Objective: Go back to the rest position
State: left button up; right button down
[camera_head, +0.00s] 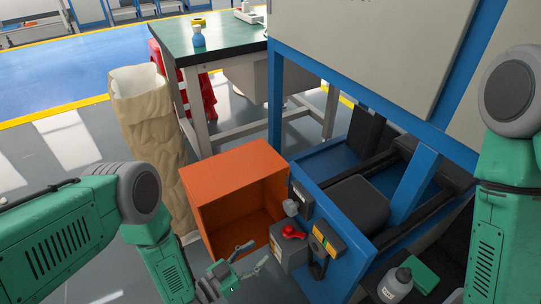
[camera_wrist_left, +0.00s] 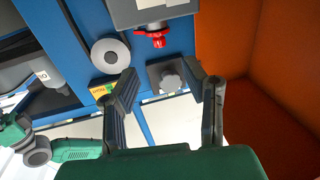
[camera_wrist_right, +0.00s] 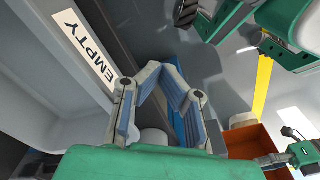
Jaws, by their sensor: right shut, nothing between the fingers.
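My left gripper (camera_head: 256,256) is in front of the orange box, at the lower middle of the head view. In the left wrist view its two fingers (camera_wrist_left: 170,88) are spread apart with nothing between them. My right arm comes down the right edge of the head view, and its gripper is not clearly visible there. In the right wrist view my right gripper (camera_wrist_right: 166,72) has its fingertips together, holding nothing. It is beside a pale grey container wall with an EMPTY label (camera_wrist_right: 85,48).
An orange box (camera_head: 240,170) stands beside the blue machine frame (camera_head: 335,225). A red knob (camera_head: 292,232) and a grey knob (camera_wrist_left: 170,80) are close to my left gripper. A tan sack (camera_head: 150,110) and a green-topped table (camera_head: 225,38) stand behind. A bottle (camera_head: 395,285) stands lower right.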

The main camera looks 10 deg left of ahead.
pick_arm(q)
jog(key=s+a+r+n+g+y+p, duration=0.4)
jog(key=s+a+r+g+y+p, duration=0.1)
jog(key=s+a, duration=0.5)
jog(key=s+a+r+n+g+y+p, duration=0.3)
jog(key=s+a+r+g+y+p, duration=0.3)
jog(key=s+a+r, duration=0.3)
jog(key=s+a+g+y, duration=0.1)
jog(key=s, duration=0.3)
jog(key=shift+r+n+y, duration=0.25)
jog(key=shift+n+y, duration=0.05)
jog(key=shift+n, duration=0.1)
jog(key=shift+w, duration=0.1)
